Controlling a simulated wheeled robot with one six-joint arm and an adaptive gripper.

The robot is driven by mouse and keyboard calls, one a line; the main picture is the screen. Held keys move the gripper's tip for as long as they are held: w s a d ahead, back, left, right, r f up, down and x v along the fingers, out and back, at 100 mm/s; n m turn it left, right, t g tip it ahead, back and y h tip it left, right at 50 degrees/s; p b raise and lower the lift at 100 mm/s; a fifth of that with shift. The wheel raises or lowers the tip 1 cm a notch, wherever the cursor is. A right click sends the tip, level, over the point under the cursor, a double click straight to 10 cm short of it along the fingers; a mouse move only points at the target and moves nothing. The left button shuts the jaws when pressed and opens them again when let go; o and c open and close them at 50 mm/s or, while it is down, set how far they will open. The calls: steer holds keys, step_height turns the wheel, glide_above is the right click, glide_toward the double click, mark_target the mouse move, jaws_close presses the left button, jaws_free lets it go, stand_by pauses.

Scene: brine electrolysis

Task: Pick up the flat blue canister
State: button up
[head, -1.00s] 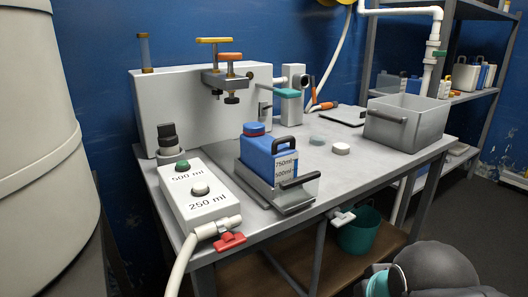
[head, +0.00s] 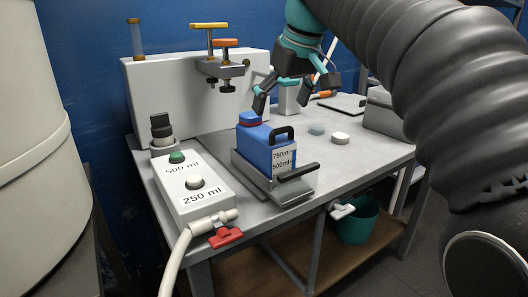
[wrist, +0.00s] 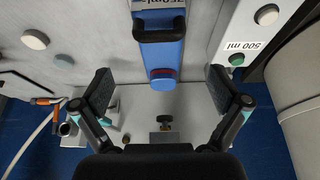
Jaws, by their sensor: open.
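The flat blue canister (head: 262,146) stands upright in a grey metal tray (head: 258,186) on the table. It has a red-rimmed blue cap, a black handle and a white label with 750ml and 500ml marks. In the wrist view the canister (wrist: 163,52) lies ahead, its cap pointing toward me between the finger lines. My gripper (head: 297,104) is open and empty, above and behind the canister near the cap. In the wrist view the fingers of my gripper (wrist: 162,92) are spread wide, one on each side of the cap, not touching it.
A white button box (head: 193,188) marked 500 ml and 250 ml stands left of the tray, with a red valve (head: 226,237) at its front. A white panel unit with clamps (head: 180,95) stands behind. Two small round discs (head: 340,138) lie at right, with a grey bin (head: 382,112) beyond.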

mark_target(264, 148)
steer(key=shift+w+a, duration=0.2)
steer(key=shift+w, duration=0.05)
steer(key=b+x, duration=0.1)
steer(key=x, duration=0.6)
steer(key=shift+w+a+f+b, duration=0.15)
steer(key=shift+f+b, duration=0.15)
steer(key=shift+b, duration=0.05)
steer(key=shift+w+b+x, duration=0.15)
steer(key=shift+b+x, duration=0.1)
steer(key=shift+x, duration=1.2)
steer(key=shift+w+b+x, duration=0.15)
steer(key=shift+b+x, duration=0.1)
steer(key=shift+x, duration=1.2)
steer(key=shift+a+r, duration=0.1)
steer(key=shift+a, duration=0.05)
steer(key=c, duration=1.8)
